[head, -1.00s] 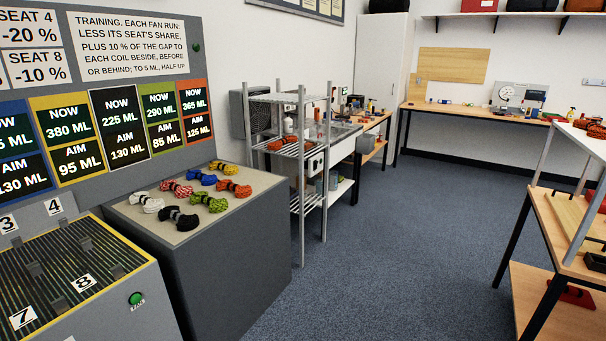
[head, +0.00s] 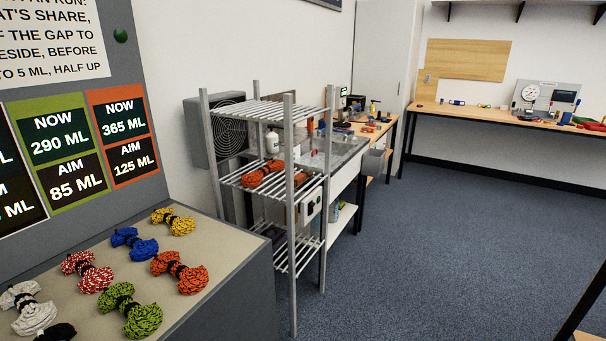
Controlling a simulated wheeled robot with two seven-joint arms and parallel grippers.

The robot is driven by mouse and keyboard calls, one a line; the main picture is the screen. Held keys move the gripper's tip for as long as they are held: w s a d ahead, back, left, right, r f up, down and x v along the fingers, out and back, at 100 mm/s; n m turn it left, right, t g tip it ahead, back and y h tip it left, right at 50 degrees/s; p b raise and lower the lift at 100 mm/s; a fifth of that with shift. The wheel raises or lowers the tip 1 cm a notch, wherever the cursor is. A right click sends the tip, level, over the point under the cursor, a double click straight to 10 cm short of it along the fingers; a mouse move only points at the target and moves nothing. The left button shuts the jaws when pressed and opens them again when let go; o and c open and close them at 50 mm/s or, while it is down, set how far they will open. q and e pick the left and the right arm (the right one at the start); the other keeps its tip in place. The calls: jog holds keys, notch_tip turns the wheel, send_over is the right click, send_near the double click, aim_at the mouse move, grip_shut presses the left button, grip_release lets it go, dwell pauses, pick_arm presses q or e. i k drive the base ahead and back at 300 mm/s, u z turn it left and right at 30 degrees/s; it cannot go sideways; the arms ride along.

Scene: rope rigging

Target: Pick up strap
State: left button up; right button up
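I cannot make out a strap for certain in the head view. The far workbench (head: 495,115) carries several small items, some red, green and blue, too small to tell apart. An orange rope coil (head: 263,174) lies on the middle shelf of the metal wire rack (head: 289,200). Several rope coils lie on the grey cabinet, among them a yellow coil (head: 173,221), a blue coil (head: 135,244) and an orange coil (head: 180,272). Neither of my grippers is in view.
The grey cabinet (head: 240,250) stands close at the left, below a board (head: 118,82) of ML figures. The wire rack stands beyond it, with a sink counter (head: 345,150) behind. Open blue carpet (head: 420,250) fills the middle and right. A dark table leg (head: 588,310) shows at lower right.

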aim_at(302, 176)
jog(key=z, duration=0.6)
jog(key=k, duration=0.65)
jog(key=z, duration=1)
jog(key=i, duration=2.05)
jog(key=u, duration=1.3)
jog(key=i, duration=0.75)
jog(key=u, duration=0.8)
